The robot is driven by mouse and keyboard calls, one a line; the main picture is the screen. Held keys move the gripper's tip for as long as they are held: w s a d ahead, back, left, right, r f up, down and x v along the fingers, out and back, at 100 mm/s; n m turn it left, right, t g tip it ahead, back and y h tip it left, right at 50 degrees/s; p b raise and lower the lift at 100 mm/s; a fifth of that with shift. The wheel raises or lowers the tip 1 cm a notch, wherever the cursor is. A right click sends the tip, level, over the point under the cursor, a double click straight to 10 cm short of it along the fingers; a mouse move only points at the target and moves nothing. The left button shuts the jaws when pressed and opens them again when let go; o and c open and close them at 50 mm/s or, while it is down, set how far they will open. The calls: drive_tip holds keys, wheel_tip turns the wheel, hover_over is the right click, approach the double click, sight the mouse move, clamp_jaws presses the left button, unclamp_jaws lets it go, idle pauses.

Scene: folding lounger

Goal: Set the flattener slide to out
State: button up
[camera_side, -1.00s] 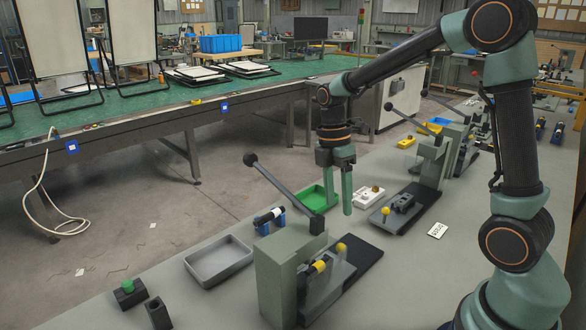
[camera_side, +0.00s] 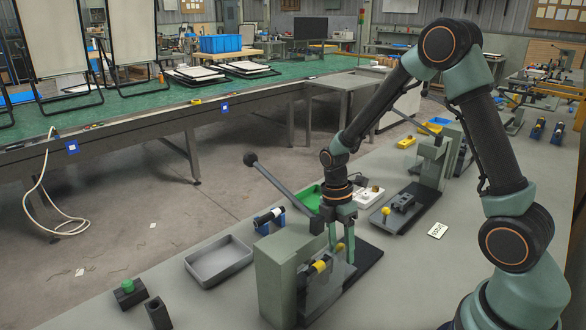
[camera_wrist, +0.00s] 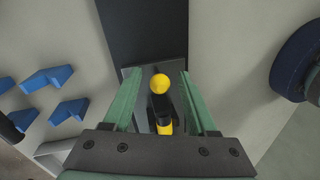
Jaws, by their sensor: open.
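A grey-green lever press (camera_side: 280,272) stands at the front of the bench. On its dark base is a low slide plate (camera_side: 332,283) with a yellow ball knob, clear in the wrist view (camera_wrist: 160,84), and a yellow-banded black cylinder (camera_wrist: 163,122) behind it. I cannot tell whether this press is the flattener or which way its slide is set. My gripper (camera_side: 342,243) points down over the slide, its green fingers apart. In the wrist view the knob appears between the fingers (camera_wrist: 160,76), but contact is not clear. In the side view the fingers mostly hide the knob.
The press's long lever (camera_side: 283,188) rises just left of my gripper. A similar press (camera_side: 434,160) with its own yellow knob (camera_side: 386,211) stands behind. A grey tray (camera_side: 218,261), a green tray (camera_side: 308,198) and a small card (camera_side: 437,230) lie on the bench.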

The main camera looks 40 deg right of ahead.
drive_tip(key=shift+f, duration=0.1)
clamp_jaws()
idle(1.4)
